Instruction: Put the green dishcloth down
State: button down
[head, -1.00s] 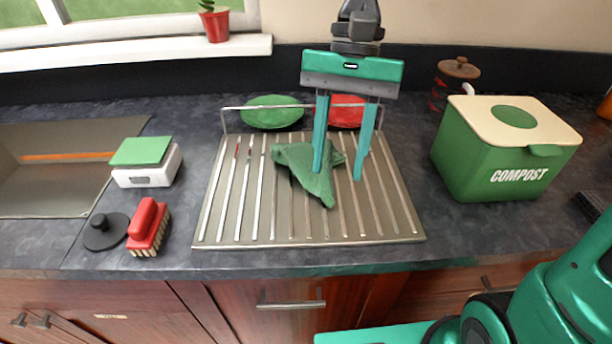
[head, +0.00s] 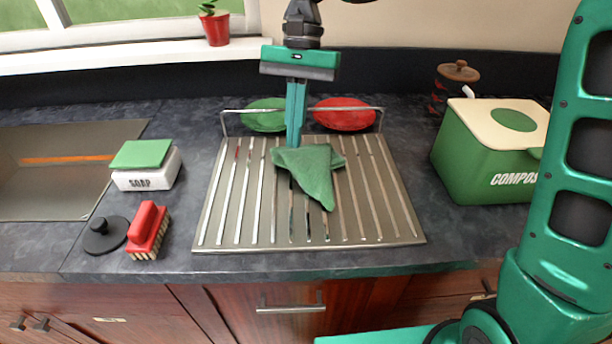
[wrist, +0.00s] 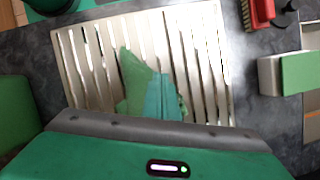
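The green dishcloth (head: 315,170) lies loosely folded on the metal drying rack, with one corner pointing toward the counter's front. It also shows in the wrist view (wrist: 138,72), partly hidden by my fingers. My gripper (head: 293,146) points down at the cloth's back left edge, its fingers together. In the wrist view the closed fingers (wrist: 163,95) overlap the cloth. No cloth is visibly lifted or pinched, and I cannot tell whether the fingertips touch it.
The ribbed rack (head: 225,215) has a wire rail at its back, with a green plate (head: 262,118) and a red plate (head: 340,118) behind. A compost bin (head: 470,165) stands right. A soap box (head: 147,178), red brush (head: 148,228) and black stopper (head: 104,238) lie left, near the sink (head: 60,190).

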jog(key=shift+w+a+f, duration=0.35)
jog(key=shift+w+f, duration=0.25)
jog(key=shift+w, duration=0.05)
jog(key=shift+w+a+f, duration=0.3)
jog(key=shift+w+f, duration=0.3)
jog(key=shift+w+a+f, duration=0.35)
jog(key=shift+w+f, duration=0.25)
jog(key=shift+w, duration=0.05)
jog(key=shift+f, duration=0.1)
jog(key=shift+f+p, duration=0.5)
jog(key=shift+f, duration=1.45)
notch_tip(320, 180, up, 9)
jog(key=shift+s, duration=0.1)
